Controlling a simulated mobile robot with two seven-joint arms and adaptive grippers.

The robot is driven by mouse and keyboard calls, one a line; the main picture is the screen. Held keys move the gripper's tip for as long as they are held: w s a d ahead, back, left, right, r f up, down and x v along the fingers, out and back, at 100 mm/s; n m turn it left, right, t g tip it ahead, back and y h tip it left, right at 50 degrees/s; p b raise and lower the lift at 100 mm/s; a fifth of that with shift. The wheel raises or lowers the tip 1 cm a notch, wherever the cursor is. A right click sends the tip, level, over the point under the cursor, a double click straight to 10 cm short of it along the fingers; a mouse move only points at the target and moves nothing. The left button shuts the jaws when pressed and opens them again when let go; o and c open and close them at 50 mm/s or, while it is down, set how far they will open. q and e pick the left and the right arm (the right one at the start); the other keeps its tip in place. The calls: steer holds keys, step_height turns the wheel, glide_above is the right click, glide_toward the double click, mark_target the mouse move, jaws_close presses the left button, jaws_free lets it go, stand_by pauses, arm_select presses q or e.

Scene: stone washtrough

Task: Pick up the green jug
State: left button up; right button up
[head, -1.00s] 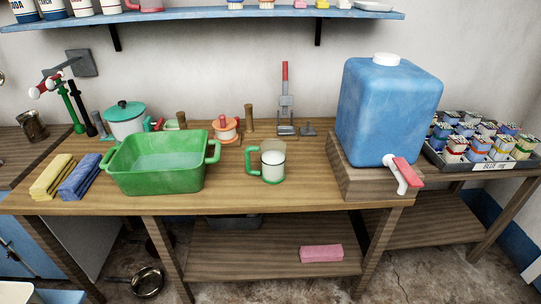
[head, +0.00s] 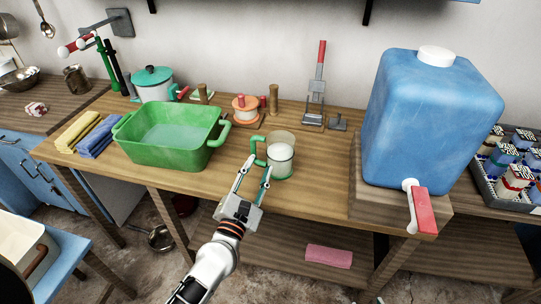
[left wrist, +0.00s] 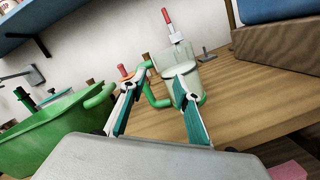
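The green jug (head: 282,153) is a clear cup with a green handle and green base, holding pale liquid. It stands upright on the wooden table (head: 322,172), its handle facing left. My left gripper (head: 257,166) is open and empty at the table's front edge, its fingers pointing at the jug's handle. In the left wrist view, the jug (left wrist: 206,76) is ahead, partly hidden by the right finger of the gripper (left wrist: 161,78). The handle shows between the two fingers; I cannot tell whether they reach around it. My right gripper is not in view.
A green basin (head: 172,153) of water stands left of the jug. A large blue water container (head: 425,125) with a red-handled tap stands right on a wooden block.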

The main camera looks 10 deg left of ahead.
mark_target(253, 150)
arm_select(q)
steer(key=w+a+f+n+y, duration=0.1)
steer(key=n, duration=0.2)
steer(key=w+a+f+n+y, duration=0.1)
steer(key=n, duration=0.2)
steer(key=w+a+f+n+g+y, duration=0.1)
steer(key=n, duration=0.2)
steer(key=shift+w+f+y, duration=0.25)
steer(key=shift+w+y, duration=0.15)
steer(key=shift+w+a, duration=0.25)
steer(key=shift+w, duration=0.95)
steer(key=w, duration=0.2)
steer(key=w+r+p, duration=0.1)
steer(key=w, duration=0.1)
steer(key=shift+a, duration=0.35)
steer(key=shift+w+f, duration=0.1)
steer(key=shift+w, duration=0.35)
jaws_close()
